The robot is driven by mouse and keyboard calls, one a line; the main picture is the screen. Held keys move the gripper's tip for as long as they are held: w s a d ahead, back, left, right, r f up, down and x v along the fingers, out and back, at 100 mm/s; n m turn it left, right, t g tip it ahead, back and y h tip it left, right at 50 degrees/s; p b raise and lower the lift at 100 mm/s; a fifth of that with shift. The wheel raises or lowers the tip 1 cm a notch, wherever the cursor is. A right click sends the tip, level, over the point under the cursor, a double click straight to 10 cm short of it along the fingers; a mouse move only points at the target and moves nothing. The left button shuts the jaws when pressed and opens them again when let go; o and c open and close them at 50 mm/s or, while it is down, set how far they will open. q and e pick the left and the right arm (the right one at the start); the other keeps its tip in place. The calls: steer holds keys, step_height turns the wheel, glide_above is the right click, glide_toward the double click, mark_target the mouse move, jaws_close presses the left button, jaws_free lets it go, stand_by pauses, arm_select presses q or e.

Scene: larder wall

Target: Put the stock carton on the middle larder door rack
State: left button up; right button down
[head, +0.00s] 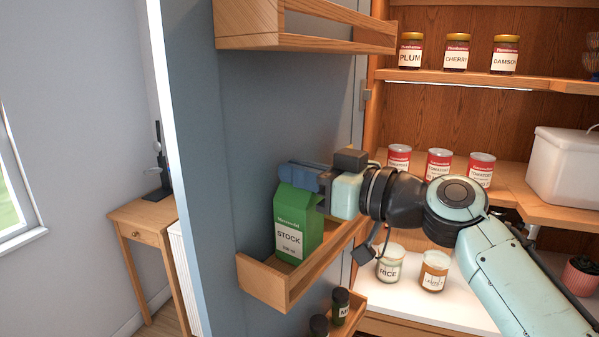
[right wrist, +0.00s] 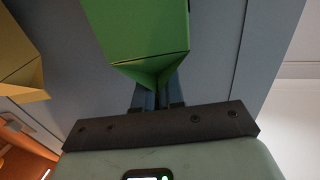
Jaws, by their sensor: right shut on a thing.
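The green stock carton (head: 297,225) is upright at the middle door rack (head: 262,280), its lower end behind the rack's front rail. I cannot tell whether its base touches the rack floor. My right gripper (head: 300,176) is shut on the carton's top ridge. In the right wrist view the carton (right wrist: 140,35) fills the upper middle, with its folded top between the fingers (right wrist: 157,97). My left gripper is not in view.
An upper door rack (head: 305,40) hangs above the gripper. A lower rack holds dark jars (head: 340,303). Larder shelves at right carry jam jars (head: 457,52), red tins (head: 438,165), a white bin (head: 565,165) and rice (head: 391,264). The middle rack's right part looks clear.

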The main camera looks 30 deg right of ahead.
steer(key=shift+w, duration=0.25)
steer(key=shift+s+f, duration=0.15)
steer(key=c, duration=1.2)
jaws_free()
steer(key=shift+s, duration=0.1)
steer(key=shift+c, duration=0.2)
steer(key=shift+w, duration=0.2)
steer(key=shift+s+r, duration=0.1)
steer(key=shift+r, duration=0.15)
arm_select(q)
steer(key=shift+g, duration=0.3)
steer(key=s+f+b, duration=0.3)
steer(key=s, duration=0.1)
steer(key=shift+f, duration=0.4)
arm_select(e)
steer(key=v, duration=1.2)
